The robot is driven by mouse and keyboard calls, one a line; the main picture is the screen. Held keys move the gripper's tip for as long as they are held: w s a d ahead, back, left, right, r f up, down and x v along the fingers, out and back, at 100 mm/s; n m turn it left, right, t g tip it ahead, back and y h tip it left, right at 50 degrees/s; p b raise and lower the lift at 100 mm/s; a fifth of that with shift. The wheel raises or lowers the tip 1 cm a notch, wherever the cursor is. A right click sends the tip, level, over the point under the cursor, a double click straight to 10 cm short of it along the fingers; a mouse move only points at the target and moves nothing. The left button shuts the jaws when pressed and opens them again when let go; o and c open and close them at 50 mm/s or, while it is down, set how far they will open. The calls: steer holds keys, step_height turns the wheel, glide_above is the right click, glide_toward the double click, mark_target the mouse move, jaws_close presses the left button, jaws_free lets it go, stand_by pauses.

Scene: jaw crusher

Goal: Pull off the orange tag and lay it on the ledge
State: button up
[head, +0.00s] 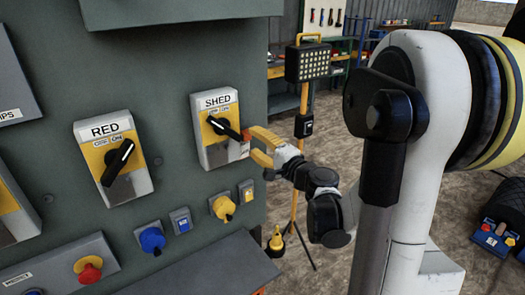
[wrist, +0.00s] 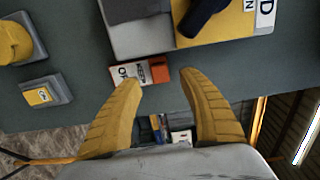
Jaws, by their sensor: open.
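The tag (wrist: 128,72), orange-red with a white label and dark print, is by the edge of the SHED switch (wrist: 143,36) in the wrist view. In the head view only a small red bit of the tag (head: 246,136) shows, at the right side of the SHED switch (head: 222,150). My gripper (head: 254,144) is open, with its yellow fingers pointing at the panel right beside the tag. In the wrist view the fingertips (wrist: 162,76) stand apart with the tag just ahead, partly behind the left fingertip. The ledge (head: 215,277) juts out below the panel.
The RED switch (head: 113,155) is left of SHED. A blue knob (head: 151,240), a yellow knob (head: 222,207) and a red button (head: 88,270) stick out below. A work light on a yellow stand (head: 307,62) stands behind my gripper.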

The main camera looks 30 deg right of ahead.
mark_target(248, 138)
steer(key=shift+w+a, duration=0.15)
steer(key=shift+w, duration=0.9)
steer(key=shift+w+a, duration=0.1)
steer(key=shift+w, duration=0.9)
jaws_close()
steer(key=shift+s, duration=0.3)
steer(key=shift+s+d+b, duration=0.1)
steer(key=shift+s+b, duration=0.25)
steer(key=shift+s, duration=2.05)
